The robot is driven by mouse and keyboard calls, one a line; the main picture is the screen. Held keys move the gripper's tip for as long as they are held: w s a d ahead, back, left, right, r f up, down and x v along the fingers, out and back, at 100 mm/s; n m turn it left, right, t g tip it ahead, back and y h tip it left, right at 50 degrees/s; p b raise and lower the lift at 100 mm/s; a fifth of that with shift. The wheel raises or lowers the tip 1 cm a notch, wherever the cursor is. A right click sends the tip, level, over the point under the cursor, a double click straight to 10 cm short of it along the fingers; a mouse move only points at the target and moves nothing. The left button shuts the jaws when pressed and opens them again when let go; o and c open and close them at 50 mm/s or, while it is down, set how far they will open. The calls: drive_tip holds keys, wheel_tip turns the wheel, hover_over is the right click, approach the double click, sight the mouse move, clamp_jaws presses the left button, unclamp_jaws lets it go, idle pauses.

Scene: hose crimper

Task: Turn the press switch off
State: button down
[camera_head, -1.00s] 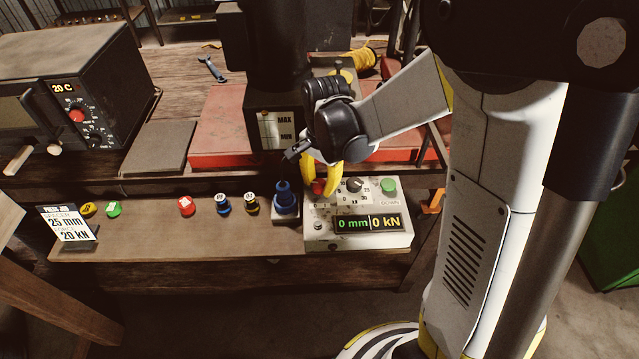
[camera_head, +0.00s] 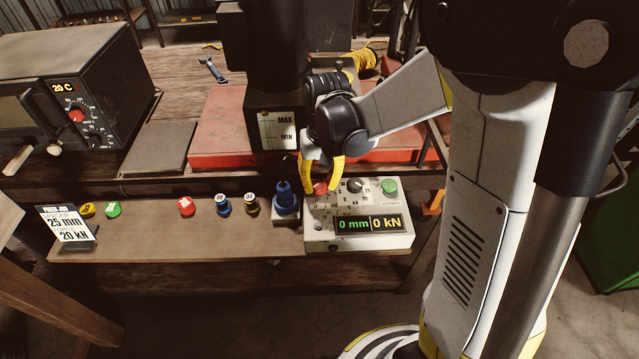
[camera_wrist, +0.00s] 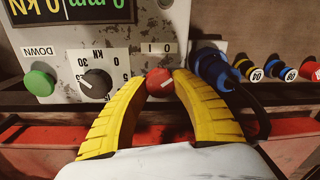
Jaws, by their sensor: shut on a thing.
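The press control box (camera_head: 318,233) sits at the right end of the bench's front shelf. Its display (camera_head: 368,224) is lit and reads 0 mm and 0 kN. My gripper (camera_head: 320,188) reaches down from above the box's back left corner. Its yellow fingers are shut on the red switch knob (camera_head: 320,187), one on each side. In the wrist view the red knob (camera_wrist: 160,82) shows between the fingertips, with a short white mark on its face, tilted slightly. The O and I label (camera_wrist: 154,47) is beside it.
A black dial (camera_head: 355,185) and a green DOWN button (camera_head: 389,186) are right of the knob on the box. A blue fitting (camera_head: 285,197) stands close on the left. The dark press body (camera_head: 275,125) rises behind.

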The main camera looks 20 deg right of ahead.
sight(322, 183)
drive_tip(key=shift+n, duration=0.6)
drive_tip(key=c, duration=1)
unclamp_jaws()
drive_tip(key=shift+r, duration=0.1)
wheel_tip(322, 183, up, 12)
drive_tip(key=shift+d, duration=0.3)
